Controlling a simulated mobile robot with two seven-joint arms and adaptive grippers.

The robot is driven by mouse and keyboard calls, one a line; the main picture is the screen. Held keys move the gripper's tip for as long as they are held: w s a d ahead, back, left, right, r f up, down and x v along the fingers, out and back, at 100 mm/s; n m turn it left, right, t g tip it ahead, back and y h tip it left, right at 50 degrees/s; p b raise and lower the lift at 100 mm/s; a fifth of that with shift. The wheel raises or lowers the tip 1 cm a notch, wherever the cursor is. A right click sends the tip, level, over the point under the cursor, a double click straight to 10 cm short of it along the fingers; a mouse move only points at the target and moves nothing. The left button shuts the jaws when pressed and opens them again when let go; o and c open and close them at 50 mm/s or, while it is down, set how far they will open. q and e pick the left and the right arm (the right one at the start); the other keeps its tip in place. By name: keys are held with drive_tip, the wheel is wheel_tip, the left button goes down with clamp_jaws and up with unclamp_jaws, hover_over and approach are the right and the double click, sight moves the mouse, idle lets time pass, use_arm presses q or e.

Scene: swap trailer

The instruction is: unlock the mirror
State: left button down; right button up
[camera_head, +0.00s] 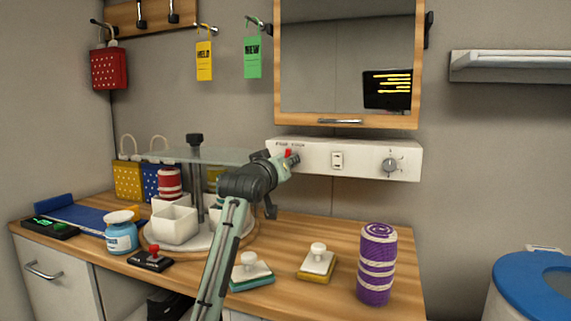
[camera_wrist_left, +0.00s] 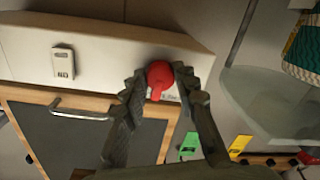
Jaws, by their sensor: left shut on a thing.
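The mirror (camera_head: 346,52) is a wood-framed cabinet door on the wall with a metal handle (camera_head: 339,121) at its lower edge, and it looks shut. A white panel (camera_head: 355,157) below it carries a red knob (camera_head: 288,153) at its left end, a switch (camera_head: 337,159) and a dial (camera_head: 390,165). My left gripper (camera_head: 285,161) is at the panel's left end. In the left wrist view, upside down, its fingers (camera_wrist_left: 160,84) are on both sides of the red knob (camera_wrist_left: 160,74), shut on it. The label beside the knob is partly hidden. My right gripper is not in view.
The wooden counter (camera_head: 310,230) holds a purple striped roll (camera_head: 377,262), white-handled blocks (camera_head: 317,262), a blue jar (camera_head: 121,233) and a round stand with a glass shelf (camera_head: 205,155) left of my gripper. A green tag (camera_head: 253,58) and yellow tag (camera_head: 204,62) hang on wall hooks.

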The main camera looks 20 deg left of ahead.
use_arm(q)
drive_tip(key=n, duration=0.8)
drive_tip(key=shift+n+h, duration=0.3)
idle(0.3)
drive_tip(key=c, duration=1.2)
unclamp_jaws()
drive_tip(key=s, duration=1.2)
drive_tip(key=shift+a+r, duration=0.2)
drive_tip(key=shift+r, duration=0.1)
